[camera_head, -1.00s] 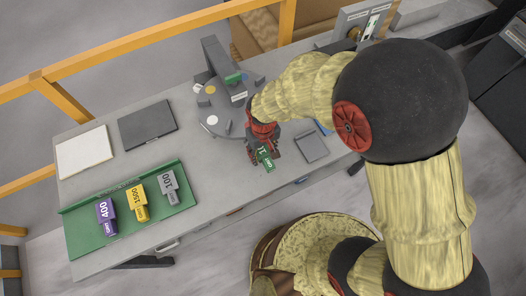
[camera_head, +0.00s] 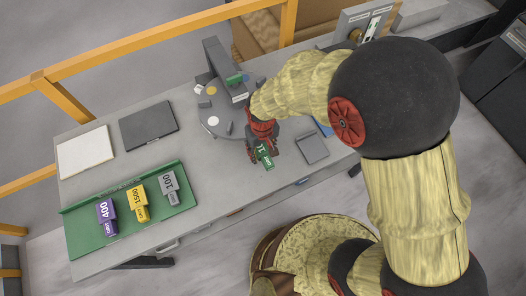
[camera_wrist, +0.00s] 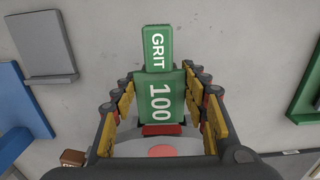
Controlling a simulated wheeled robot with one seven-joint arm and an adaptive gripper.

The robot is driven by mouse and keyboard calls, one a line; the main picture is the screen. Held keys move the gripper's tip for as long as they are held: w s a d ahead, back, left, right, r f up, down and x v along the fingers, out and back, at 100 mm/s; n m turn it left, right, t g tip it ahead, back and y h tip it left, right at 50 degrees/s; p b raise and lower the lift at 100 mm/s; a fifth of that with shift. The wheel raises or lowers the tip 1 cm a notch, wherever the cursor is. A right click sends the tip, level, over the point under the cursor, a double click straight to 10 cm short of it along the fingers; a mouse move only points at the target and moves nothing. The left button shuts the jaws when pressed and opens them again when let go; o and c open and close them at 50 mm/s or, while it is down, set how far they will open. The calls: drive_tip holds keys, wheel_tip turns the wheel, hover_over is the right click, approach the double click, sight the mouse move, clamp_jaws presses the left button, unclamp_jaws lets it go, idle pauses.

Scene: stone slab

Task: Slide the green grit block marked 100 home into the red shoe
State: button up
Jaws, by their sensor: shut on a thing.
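The green grit block marked 100 (camera_wrist: 160,95) is between the two yellow-padded finger rows of my gripper (camera_wrist: 160,112) in the wrist view. My gripper is shut on its wide part, and the narrower end marked GRIT points away from my palm. In the head view the block (camera_head: 264,155) hangs below my gripper (camera_head: 263,147), over the front part of the slab. A grey round turntable (camera_head: 211,130) with coloured discs and small grey blocks stands behind. I cannot pick out the red shoe; my arm hides part of the turntable.
A green tray (camera_head: 82,242) at front left holds purple (camera_head: 106,216), yellow (camera_head: 137,203) and grey (camera_head: 170,187) blocks. A grey post (camera_head: 222,68) rises over the turntable. A grey plate (camera_head: 312,148) lies right of my gripper. Dark (camera_head: 148,125) and white (camera_head: 86,153) plates lie left.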

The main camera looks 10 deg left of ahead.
drive_tip(key=shift+w+a, duration=0.45)
drive_tip(key=shift+w, duration=0.25)
drive_tip(key=shift+w+a, duration=0.4)
drive_tip(key=shift+w, duration=0.3)
drive_tip(key=o, duration=1.6)
drive_tip(key=shift+w, duration=0.1)
drive_tip(key=shift+a, duration=0.1)
wheel_tip(320, 180, up, 12)
drive_tip(key=shift+c, duration=0.2)
